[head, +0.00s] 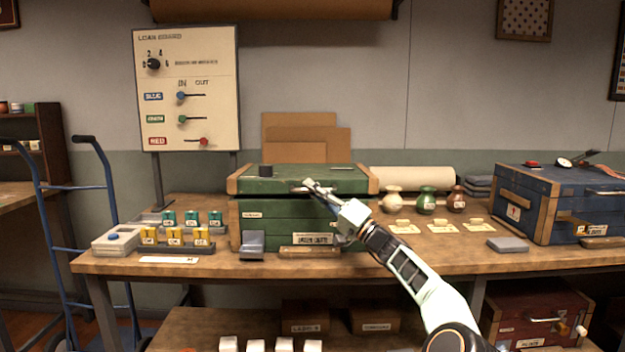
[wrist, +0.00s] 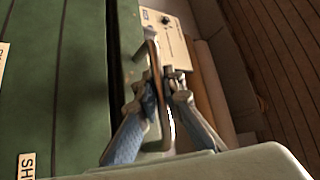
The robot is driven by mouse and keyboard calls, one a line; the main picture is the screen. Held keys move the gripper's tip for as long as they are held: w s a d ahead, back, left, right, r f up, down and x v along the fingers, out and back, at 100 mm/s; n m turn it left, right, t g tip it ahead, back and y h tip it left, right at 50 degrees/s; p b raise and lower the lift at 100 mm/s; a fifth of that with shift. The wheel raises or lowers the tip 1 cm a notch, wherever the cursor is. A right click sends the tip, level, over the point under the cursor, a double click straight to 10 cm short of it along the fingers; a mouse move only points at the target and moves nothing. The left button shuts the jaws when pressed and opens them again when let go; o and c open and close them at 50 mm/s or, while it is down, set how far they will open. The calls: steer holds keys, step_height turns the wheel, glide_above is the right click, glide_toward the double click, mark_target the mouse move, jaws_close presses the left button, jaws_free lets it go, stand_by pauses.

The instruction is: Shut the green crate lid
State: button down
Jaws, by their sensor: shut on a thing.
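The green crate (head: 275,227) stands on the table in the head view, with a label on its front. Its green lid (head: 320,180) has wooden corners and lies over the top, nearly level, with a narrow dark gap under its front edge. My gripper (head: 310,187) is at the lid's front edge. In the wrist view my gripper (wrist: 162,85) is shut on the lid's curved handle (wrist: 154,60), one finger on each side. The crate's front (wrist: 50,80) and the dark gap beside the lid (wrist: 130,40) show there too.
A grey block (head: 253,243) is before the crate. Small cartridges (head: 175,236) stand left; vases (head: 426,200) and a blue crate (head: 560,205) are right. Brown boards (head: 300,135) stand behind.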

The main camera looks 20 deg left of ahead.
steer(key=shift+s+f, duration=0.15)
steer(key=shift+f, duration=0.65)
steer(key=shift+s+f, duration=0.1)
steer(key=shift+f, duration=0.95)
steer(key=c, duration=2)
jaws_free()
steer(key=shift+r, duration=0.1)
steer(key=shift+c, duration=0.2)
steer(key=shift+r, duration=0.15)
steer(key=shift+d+r, duration=0.1)
steer(key=shift+d, duration=0.1)
steer(key=v, duration=1.2)
